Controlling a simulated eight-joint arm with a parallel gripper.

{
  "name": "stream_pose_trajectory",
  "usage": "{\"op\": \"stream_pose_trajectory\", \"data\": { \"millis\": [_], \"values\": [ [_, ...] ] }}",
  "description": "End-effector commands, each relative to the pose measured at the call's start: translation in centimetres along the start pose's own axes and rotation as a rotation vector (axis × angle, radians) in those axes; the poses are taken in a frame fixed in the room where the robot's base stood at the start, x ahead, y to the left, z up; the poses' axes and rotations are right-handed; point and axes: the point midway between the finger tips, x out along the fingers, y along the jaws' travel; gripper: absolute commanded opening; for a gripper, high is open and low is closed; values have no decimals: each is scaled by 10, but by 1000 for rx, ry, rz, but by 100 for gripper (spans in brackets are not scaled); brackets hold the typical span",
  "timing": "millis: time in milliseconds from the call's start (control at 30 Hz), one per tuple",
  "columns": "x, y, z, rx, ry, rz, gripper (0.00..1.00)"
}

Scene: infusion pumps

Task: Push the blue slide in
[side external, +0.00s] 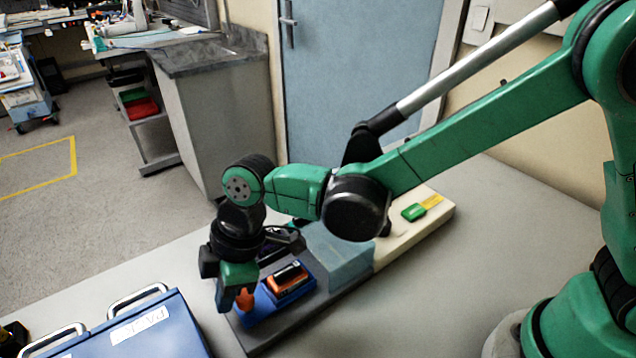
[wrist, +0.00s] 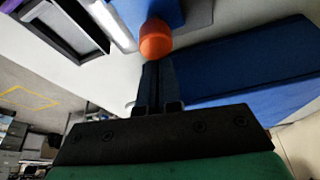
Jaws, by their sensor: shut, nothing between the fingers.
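The blue slide (side external: 268,304) sticks out of the near end of the pump on its dark base (side external: 310,309). An orange and black block (side external: 288,277) sits in it. An orange knob (side external: 245,299) is on the slide's outer end; the knob (wrist: 156,38) also shows in the wrist view, with part of the slide (wrist: 168,10) behind it. My gripper (side external: 223,296) points down beside the knob, on its outer side. In the wrist view my gripper (wrist: 158,66) is shut and empty, its tips right by the knob. I cannot tell whether they touch it.
A blue case (side external: 135,328) with metal handles stands at the front left; its side (wrist: 250,70) fills the right of the wrist view. A cream housing (side external: 432,215) with a green button (side external: 413,212) is at the pump's far end. The table to the right is clear.

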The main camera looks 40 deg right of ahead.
Motion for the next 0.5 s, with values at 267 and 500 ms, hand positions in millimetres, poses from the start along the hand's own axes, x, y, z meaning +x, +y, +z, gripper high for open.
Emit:
{"op": "stream_pose_trajectory", "data": {
  "millis": [267,500],
  "values": [
    [-7,6,20,6,-1,1,0],
    [-24,16,69,5,-1,0,0]
  ]
}}
